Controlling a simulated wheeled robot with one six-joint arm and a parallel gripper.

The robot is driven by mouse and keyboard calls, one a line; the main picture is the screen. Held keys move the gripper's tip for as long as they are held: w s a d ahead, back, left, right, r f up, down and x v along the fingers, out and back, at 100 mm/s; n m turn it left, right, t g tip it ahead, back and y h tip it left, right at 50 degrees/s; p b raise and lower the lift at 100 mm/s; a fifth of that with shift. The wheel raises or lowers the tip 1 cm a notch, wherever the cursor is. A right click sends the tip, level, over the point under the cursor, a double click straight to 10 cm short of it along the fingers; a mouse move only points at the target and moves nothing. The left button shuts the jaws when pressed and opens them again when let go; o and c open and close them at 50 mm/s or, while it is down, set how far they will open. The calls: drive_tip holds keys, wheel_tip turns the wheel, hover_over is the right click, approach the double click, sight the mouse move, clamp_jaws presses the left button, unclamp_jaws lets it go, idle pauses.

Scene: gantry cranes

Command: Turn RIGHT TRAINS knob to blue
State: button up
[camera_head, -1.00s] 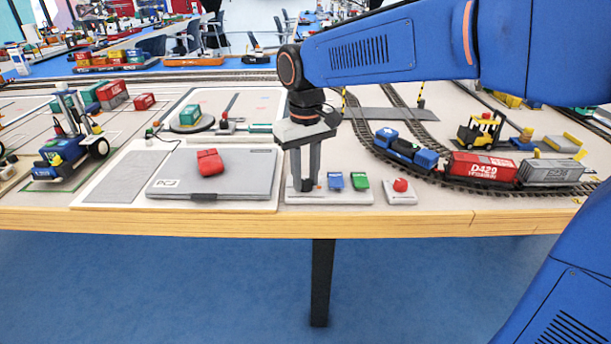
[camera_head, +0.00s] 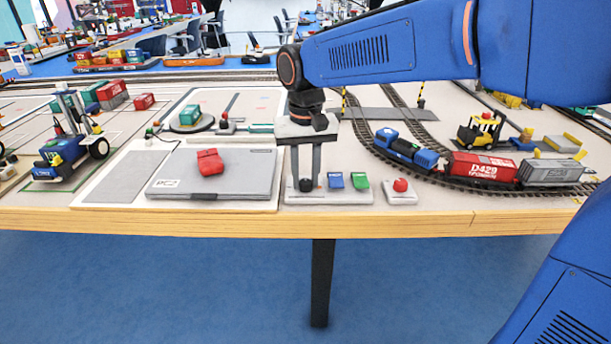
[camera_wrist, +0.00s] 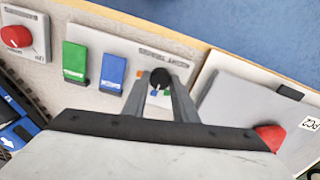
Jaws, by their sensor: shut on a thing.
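The black RIGHT TRAINS knob (camera_head: 306,184) is at the left end of a light grey control panel (camera_head: 330,197) near the table's front edge. It also shows in the wrist view (camera_wrist: 160,77), with small green and blue marks beside its base. My gripper (camera_head: 306,180) points down from above, its two fingers shut on the knob from both sides. A blue switch (camera_head: 336,180) and a green switch (camera_head: 360,181) stand on the same panel to the right. Which mark the knob's pointer faces is too small to tell.
A grey laptop-like board (camera_head: 240,172) with a red block (camera_head: 210,162) lies left of the panel. A small box with a red knob (camera_head: 401,185) stands to the right. A toy train (camera_head: 480,167) is on the track behind it.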

sight(306, 181)
drive_tip(key=o, duration=1)
drive_tip(key=shift+o, duration=0.2)
wheel_tip(306, 181, up, 18)
drive_tip(key=shift+f, duration=0.25)
drive_tip(key=shift+d, duration=0.1)
drive_tip(key=s+d+f+t, duration=0.1)
drive_tip(key=s+d+f, duration=0.4)
drive_tip(key=d, duration=0.2)
drive_tip(key=s+d+f+m+t, duration=0.1)
drive_tip(key=s+d+f, duration=0.3)
drive_tip(key=d, duration=0.4)
drive_tip(key=s+d+f+t, duration=0.1)
drive_tip(key=s+d+f, duration=0.4)
drive_tip(key=d, duration=0.2)
drive_tip(key=s+d+f+t, duration=0.1)
drive_tip(key=s+d+f, duration=0.4)
drive_tip(key=s+f, duration=0.2)
drive_tip(key=shift+f+m+t, duration=0.3)
drive_tip(key=shift+f+t, duration=0.1)
drive_tip(key=shift+f, duration=0.55)
